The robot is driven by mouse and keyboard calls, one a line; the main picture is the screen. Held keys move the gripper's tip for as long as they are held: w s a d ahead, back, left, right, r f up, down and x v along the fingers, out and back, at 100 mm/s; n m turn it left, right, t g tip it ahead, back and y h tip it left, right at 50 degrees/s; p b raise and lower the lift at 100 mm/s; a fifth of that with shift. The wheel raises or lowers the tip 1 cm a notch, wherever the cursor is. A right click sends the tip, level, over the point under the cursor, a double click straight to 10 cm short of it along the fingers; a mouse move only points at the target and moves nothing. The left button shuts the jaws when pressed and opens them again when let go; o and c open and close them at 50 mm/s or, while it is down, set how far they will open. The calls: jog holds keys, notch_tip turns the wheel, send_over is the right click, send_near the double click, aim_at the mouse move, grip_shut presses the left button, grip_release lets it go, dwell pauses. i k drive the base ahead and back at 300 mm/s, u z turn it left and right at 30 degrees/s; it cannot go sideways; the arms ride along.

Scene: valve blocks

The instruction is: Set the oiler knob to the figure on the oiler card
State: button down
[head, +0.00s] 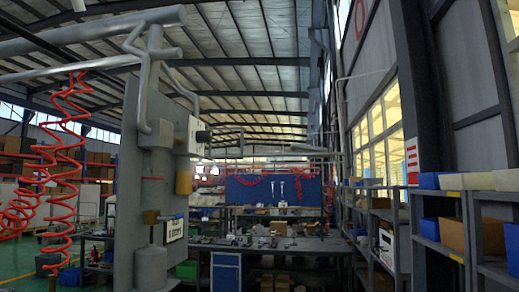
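A grey upright panel (129,190) with pipes and cylinders stands at left centre in the head view, seen nearly edge-on. A white box on it (194,128) carries a dark, knob-like part (204,136) facing right. An amber cylinder (183,181) sits below the box. A small white card with dark marks (172,230) is lower on the panel; its text is too small to read. I cannot tell which part is the oiler knob, and no knob figure is legible. My gripper is not in view.
Thick grey pipes (90,35) run overhead into the panel. Red coiled hoses (62,170) hang at left. A long workbench (290,244) with a blue back board (262,192) stands behind. Shelves with bins (455,225) line the right side.

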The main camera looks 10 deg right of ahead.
aim_at(203, 136)
jog(key=z, duration=0.9)
jog(key=i, duration=3.95)
jog(key=u, duration=4.3)
